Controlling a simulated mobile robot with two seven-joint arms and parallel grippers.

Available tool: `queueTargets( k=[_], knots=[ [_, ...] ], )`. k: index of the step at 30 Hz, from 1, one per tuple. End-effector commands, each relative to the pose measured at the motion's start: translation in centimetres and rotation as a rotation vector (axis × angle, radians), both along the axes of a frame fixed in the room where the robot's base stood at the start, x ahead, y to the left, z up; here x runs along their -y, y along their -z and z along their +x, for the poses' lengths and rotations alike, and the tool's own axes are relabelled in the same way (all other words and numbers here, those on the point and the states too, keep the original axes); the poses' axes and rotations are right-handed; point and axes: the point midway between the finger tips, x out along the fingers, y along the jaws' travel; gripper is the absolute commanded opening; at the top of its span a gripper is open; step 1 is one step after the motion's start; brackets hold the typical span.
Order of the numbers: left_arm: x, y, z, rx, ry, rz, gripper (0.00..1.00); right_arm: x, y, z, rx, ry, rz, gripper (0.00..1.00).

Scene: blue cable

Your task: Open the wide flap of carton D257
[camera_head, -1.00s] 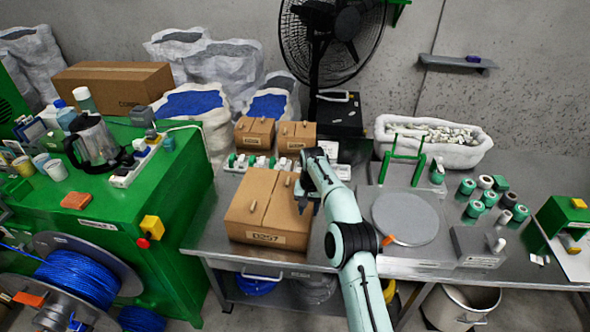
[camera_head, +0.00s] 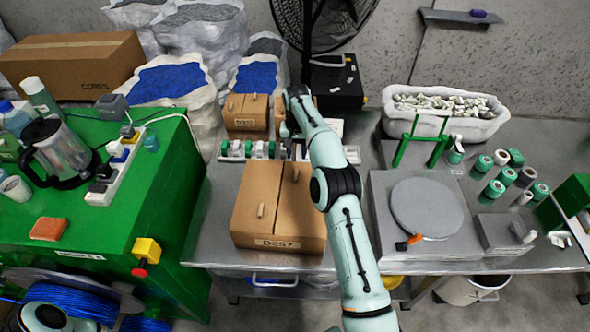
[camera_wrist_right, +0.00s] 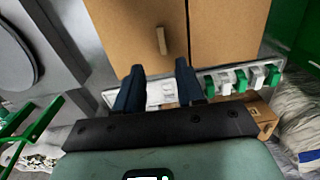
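Carton D257 (camera_head: 278,242) stands on the steel table with its label facing me. Its two top flaps lie flat, each with a small peg handle. The right flap (camera_head: 303,205) carries a peg (camera_head: 295,172) near its far end; this flap (camera_wrist_right: 130,35) looks the wider in the wrist view, with its peg (camera_wrist_right: 161,40). The left flap (camera_head: 250,200) has a peg nearer the front. My right gripper (camera_wrist_right: 158,88) is open and empty beside the carton's far edge, its fingers pointing toward that peg. In the head view my arm partly hides it. My left gripper is not in view.
A row of green and white parts (camera_head: 255,150) lies behind the carton, with smaller cartons (camera_head: 246,112) beyond. A round grey plate (camera_head: 428,208) and a green stand (camera_head: 420,142) are to the right. The green bench (camera_head: 150,190) is to the left.

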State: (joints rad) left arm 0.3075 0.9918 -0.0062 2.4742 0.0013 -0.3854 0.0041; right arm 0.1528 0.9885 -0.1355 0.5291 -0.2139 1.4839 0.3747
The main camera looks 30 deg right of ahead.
Motion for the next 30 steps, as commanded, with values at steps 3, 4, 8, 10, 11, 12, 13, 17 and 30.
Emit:
queueTargets(
  k=[3,4,8,10,11,12,13,17,30],
  knots=[
    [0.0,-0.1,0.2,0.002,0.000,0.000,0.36,0.0,2.5,0.0,-0.005,0.000,0.002,0.38],
    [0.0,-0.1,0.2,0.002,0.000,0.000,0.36,0.0,3.2,0.0,-0.005,0.000,0.002,0.38],
    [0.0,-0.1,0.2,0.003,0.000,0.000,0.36,-0.1,6.0,0.0,-0.002,-0.001,0.002,0.38],
    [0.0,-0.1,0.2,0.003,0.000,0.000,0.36,0.0,7.3,0.0,-0.002,0.000,0.002,0.38],
    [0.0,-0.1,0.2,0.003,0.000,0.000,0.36,0.0,7.8,0.1,-0.002,0.000,0.001,0.38],
    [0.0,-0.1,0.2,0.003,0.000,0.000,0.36,0.0,8.5,0.0,-0.002,0.000,0.001,0.38],
    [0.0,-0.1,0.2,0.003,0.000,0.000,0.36,0.0,8.9,0.1,0.000,0.000,0.001,0.38],
    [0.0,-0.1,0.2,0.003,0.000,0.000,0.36,-0.1,10.2,0.1,0.001,-0.001,0.001,0.38],
    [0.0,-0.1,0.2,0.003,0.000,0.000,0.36,0.0,10.8,0.2,0.002,-0.001,0.001,0.25]
  ],
)
